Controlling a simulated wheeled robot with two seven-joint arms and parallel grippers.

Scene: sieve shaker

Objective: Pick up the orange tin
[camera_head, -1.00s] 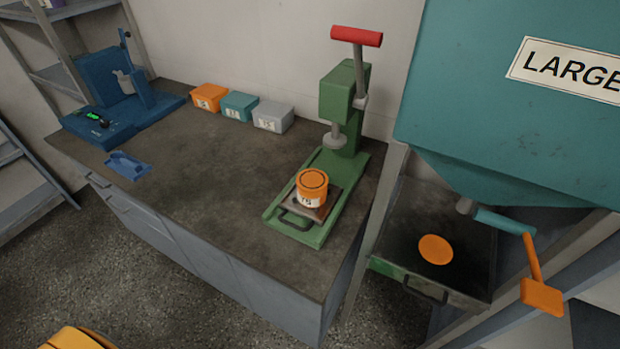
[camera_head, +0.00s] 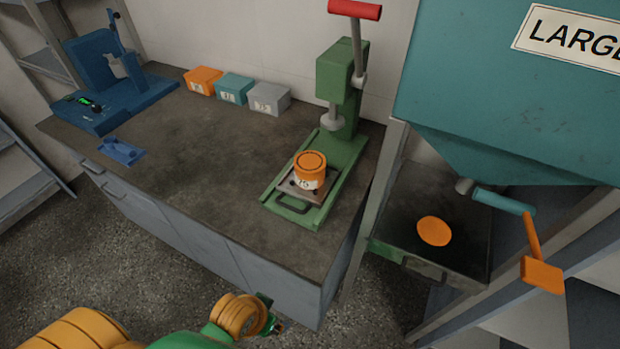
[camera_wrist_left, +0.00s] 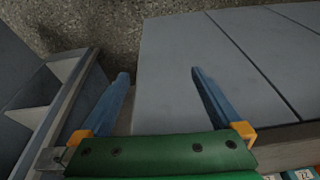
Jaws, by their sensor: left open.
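My left arm comes in from the bottom left of the head view. My left gripper (camera_head: 274,313) is low in front of the cabinet, well apart from the tin and below the worktop. In the left wrist view its blue fingers (camera_wrist_left: 158,76) are spread with nothing between them. The tin cannot be made out in that view. My right gripper is not in view.
Orange (camera_head: 203,80), teal (camera_head: 235,88) and grey (camera_head: 269,98) boxes stand along the wall. A blue machine (camera_head: 105,90) and small blue tray (camera_head: 121,151) are at left. A teal hopper (camera_head: 500,110) hangs at right above a tray with orange material (camera_head: 433,231). The worktop's middle is clear.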

